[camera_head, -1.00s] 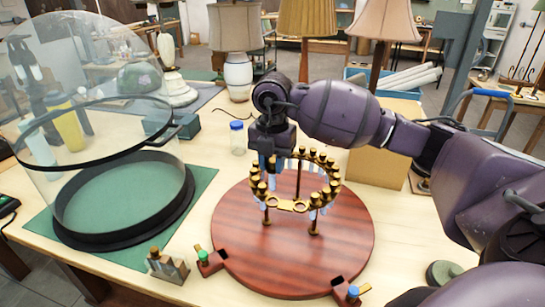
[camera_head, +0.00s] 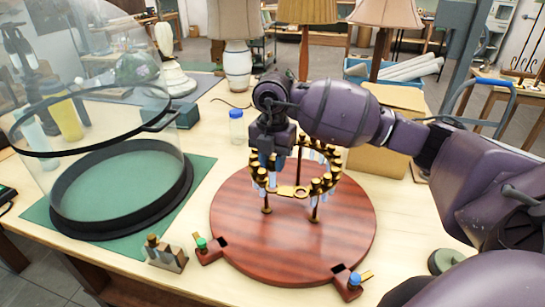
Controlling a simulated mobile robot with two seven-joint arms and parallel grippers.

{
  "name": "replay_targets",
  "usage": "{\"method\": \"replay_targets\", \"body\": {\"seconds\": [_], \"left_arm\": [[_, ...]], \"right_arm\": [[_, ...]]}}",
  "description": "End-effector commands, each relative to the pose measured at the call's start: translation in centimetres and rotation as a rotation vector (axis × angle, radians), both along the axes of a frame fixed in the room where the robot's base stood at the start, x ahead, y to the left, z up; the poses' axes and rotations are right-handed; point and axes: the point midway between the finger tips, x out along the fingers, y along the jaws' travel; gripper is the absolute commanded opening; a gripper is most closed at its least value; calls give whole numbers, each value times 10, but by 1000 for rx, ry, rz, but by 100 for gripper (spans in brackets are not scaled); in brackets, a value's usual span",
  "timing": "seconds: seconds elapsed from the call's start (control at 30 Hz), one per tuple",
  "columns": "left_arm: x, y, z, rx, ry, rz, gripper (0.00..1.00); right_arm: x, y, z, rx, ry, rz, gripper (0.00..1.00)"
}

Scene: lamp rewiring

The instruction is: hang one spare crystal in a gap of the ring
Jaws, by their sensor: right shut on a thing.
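The brass ring (camera_head: 292,192), with crystals hanging around its rim, stands on thin posts over a round red wooden base (camera_head: 290,240). My right gripper (camera_head: 271,165) comes in from the right and points down at the ring's back left side. It is shut on a pale crystal, mostly hidden by the fingers and the ring. I cannot tell whether the crystal touches the ring. My left gripper is not in view.
A glass dome with a black rim (camera_head: 120,190) stands at the left on a green mat (camera_head: 190,205). A blue-capped jar (camera_head: 236,127) stands behind the ring. Lamps and a cardboard box (camera_head: 385,150) stand farther back. Green and blue knobs sit at the base's front edge.

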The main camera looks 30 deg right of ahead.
Motion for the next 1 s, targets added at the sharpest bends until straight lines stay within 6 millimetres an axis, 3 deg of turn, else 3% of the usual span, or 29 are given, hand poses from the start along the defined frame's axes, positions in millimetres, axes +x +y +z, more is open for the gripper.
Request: {"method": "replay_targets", "body": {"seconds": [0.6,1.0], "left_arm": [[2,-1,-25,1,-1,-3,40],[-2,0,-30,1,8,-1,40]], "right_arm": [[0,0,-41,1,1,0,4],[0,0,-46,1,-1,0,4]]}}
